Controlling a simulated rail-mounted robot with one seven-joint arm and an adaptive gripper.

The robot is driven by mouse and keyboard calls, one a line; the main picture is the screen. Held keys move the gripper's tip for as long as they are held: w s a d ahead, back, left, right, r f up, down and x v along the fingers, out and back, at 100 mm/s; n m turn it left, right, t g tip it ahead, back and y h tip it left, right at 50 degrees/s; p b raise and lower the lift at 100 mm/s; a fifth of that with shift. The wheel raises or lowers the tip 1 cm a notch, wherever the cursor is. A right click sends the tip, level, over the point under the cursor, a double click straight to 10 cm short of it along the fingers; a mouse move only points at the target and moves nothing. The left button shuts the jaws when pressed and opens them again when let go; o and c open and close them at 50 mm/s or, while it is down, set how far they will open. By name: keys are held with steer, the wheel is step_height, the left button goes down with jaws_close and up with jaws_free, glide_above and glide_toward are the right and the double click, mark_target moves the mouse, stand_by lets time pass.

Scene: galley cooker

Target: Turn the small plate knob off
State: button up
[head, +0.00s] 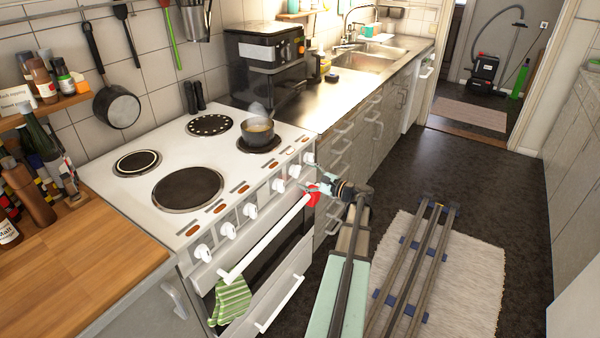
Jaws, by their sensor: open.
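The white cooker (105,184) stands at the left, with a row of several white knobs along its front edge. Knobs show from the near end (202,252) to the far end (309,158); their markings are too small to read. A small dark pot (257,135) steams on a small plate (272,146) at the right of the hob. Another small plate (137,162) at the left is bare. My gripper (312,186) is open in front of the far end of the knob row, near the oven handle. Its fingertips are small, and contact with a knob cannot be told.
A red item (313,197) shows right by my gripper. The oven handle (262,241) runs below the knobs, with a green striped towel (231,301) hanging at its near end. A large bare plate (187,189) lies at the front. Open floor (395,188) lies to the right.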

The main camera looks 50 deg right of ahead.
mark_target(296, 171)
steer(key=shift+w, duration=1.45)
steer(key=c, duration=1.2)
steer(key=shift+o, duration=0.2)
steer(key=shift+f+b, duration=0.1)
steer(key=shift+b, duration=0.25)
steer(key=shift+n+b, duration=4.6)
steer(key=shift+b, duration=1.9)
